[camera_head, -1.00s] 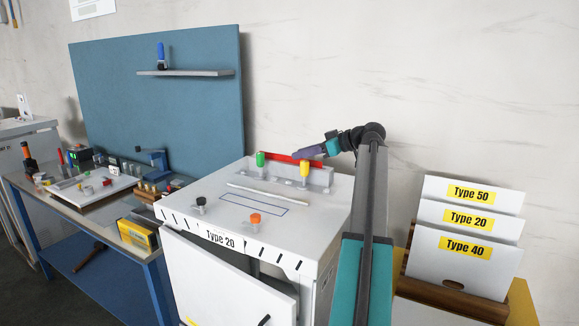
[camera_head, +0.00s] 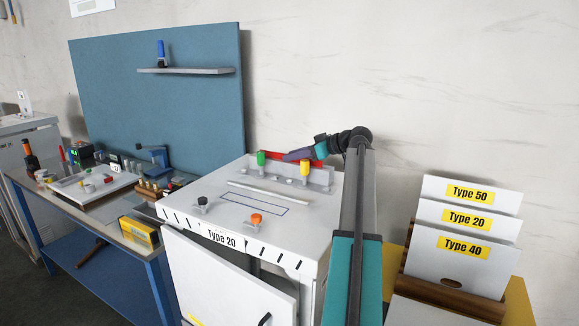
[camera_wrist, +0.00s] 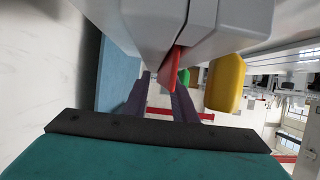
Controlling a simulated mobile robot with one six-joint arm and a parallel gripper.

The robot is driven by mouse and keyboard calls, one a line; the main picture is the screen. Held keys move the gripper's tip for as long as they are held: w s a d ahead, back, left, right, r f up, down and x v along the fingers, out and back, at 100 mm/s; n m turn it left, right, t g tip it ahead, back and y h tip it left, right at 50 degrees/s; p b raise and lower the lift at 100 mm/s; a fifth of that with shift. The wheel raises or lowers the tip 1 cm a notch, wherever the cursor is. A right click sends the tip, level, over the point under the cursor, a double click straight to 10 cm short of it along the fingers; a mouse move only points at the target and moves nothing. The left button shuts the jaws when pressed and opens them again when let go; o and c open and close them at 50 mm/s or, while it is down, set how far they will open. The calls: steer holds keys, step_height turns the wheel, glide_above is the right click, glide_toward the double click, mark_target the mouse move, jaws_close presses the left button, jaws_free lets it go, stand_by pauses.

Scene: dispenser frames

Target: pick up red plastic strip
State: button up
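The red plastic strip (camera_head: 275,155) lies along the back edge of the white dispenser top (camera_head: 215,188), behind a green knob (camera_head: 261,158) and a yellow knob (camera_head: 305,168). My gripper (camera_head: 291,155) is low at this back edge between the two knobs and hides part of the strip. In the wrist view, its two dark purple fingers (camera_wrist: 160,100) stand apart with a gap between them. The strip's red edge (camera_wrist: 171,66) shows just beyond the fingers, against the grey housing; I see no clear grip on it. The yellow knob (camera_wrist: 225,82) is close beside.
Black (camera_head: 202,202) and orange (camera_head: 256,219) knobs stand on the dispenser's front. A cluttered workbench (camera_head: 105,215) is at left. A rack with labelled white plates (camera_head: 465,265) is at right. The wall is close behind the gripper.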

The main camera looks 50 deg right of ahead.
jaws_close()
steer(key=shift+r, duration=0.1)
step_height(320, 180, up, 8)
steer(key=b, duration=0.2)
steer(key=shift+b, duration=0.3)
steer(key=shift+r, duration=0.9)
